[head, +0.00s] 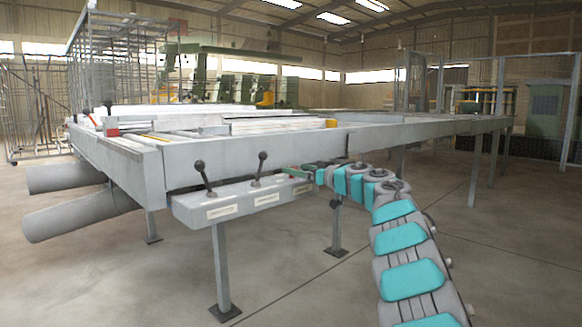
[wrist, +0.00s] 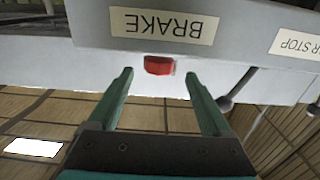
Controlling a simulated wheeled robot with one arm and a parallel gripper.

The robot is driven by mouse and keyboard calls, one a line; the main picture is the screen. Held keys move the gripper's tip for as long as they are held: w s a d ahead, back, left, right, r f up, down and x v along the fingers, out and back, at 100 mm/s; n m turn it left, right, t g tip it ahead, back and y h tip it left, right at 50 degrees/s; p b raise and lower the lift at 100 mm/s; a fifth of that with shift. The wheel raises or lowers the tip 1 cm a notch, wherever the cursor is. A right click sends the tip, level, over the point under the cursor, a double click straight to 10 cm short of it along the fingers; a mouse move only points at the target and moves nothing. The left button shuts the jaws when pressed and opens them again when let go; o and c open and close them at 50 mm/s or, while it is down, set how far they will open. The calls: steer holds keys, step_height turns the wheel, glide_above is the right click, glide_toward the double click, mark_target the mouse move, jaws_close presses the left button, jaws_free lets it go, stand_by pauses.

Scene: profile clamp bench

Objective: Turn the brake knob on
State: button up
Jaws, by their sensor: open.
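The brake knob (wrist: 158,65) is a small red knob below the upside-down BRAKE label (wrist: 163,25) in the wrist view. It sits on the grey control box (head: 235,207) under the bench's front edge. My gripper (wrist: 160,76) is open, with one green finger on each side of the knob in the picture and the tips just short of it or level with it. I see gaps between the knob and both fingers, and nothing is held. In the head view my gripper (head: 298,173) is at the right end of the box, where the knob is hard to make out.
Two black-knobbed levers, a left one (head: 204,175) and a right one (head: 260,166), stand on the box left of my gripper. A STOP label (wrist: 297,45) and a dark lever (wrist: 240,88) show at the wrist view's right. The long bench (head: 400,132) extends behind; open floor lies in front.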

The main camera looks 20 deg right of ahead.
mark_target(291, 167)
steer(key=shift+p+x, duration=0.75)
steer(key=shift+x, duration=1.2)
steer(key=shift+c, duration=0.3)
jaws_close()
